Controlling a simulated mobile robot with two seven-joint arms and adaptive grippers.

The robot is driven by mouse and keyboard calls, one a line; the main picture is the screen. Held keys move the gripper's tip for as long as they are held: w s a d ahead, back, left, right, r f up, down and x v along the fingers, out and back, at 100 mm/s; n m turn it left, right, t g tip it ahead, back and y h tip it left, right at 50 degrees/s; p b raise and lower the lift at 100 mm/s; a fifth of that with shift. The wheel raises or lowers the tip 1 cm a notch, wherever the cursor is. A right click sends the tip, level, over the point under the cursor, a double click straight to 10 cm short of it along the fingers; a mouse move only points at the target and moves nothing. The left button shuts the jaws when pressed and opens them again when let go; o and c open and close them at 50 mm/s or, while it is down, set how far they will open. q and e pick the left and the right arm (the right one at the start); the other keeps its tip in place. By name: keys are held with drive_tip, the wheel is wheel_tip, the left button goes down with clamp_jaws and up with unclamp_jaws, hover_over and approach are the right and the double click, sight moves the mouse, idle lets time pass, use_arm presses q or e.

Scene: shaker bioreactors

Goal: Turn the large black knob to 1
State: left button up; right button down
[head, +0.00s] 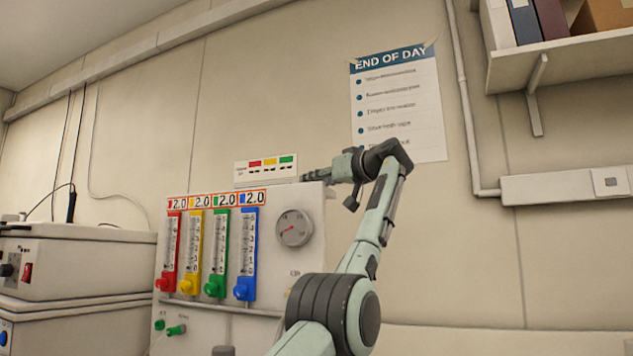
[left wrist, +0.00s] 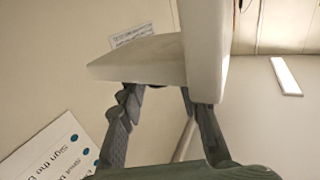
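I cannot make out a large black knob for certain on the white gas panel (head: 262,270); my arm covers its lower right part. A dark grey rounded piece (head: 222,350) shows at the bottom edge, too cut off to identify. A black knob (head: 6,270) sits on the machine at the far left. My left gripper (head: 306,178) is at the panel's top right corner. In the left wrist view, its fingers (left wrist: 158,90) are spread with nothing held, and a white box edge (left wrist: 140,62) lies just beyond them. My right gripper is in neither view.
The panel carries several coloured flow tubes (head: 218,245) with red, yellow, green and blue knobs, and a round gauge (head: 294,228). An END OF DAY poster (head: 400,105) hangs on the wall behind. A shelf (head: 560,62) juts out at upper right.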

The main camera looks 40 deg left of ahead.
use_arm(q)
drive_tip(key=o, duration=0.5)
drive_tip(key=d, duration=0.4)
drive_tip(key=s+d, duration=0.1)
drive_tip(key=d, duration=0.3)
drive_tip(key=s+d, duration=0.1)
drive_tip(key=d, duration=0.3)
drive_tip(key=shift+a, duration=0.1)
drive_tip(key=shift+c, duration=0.3)
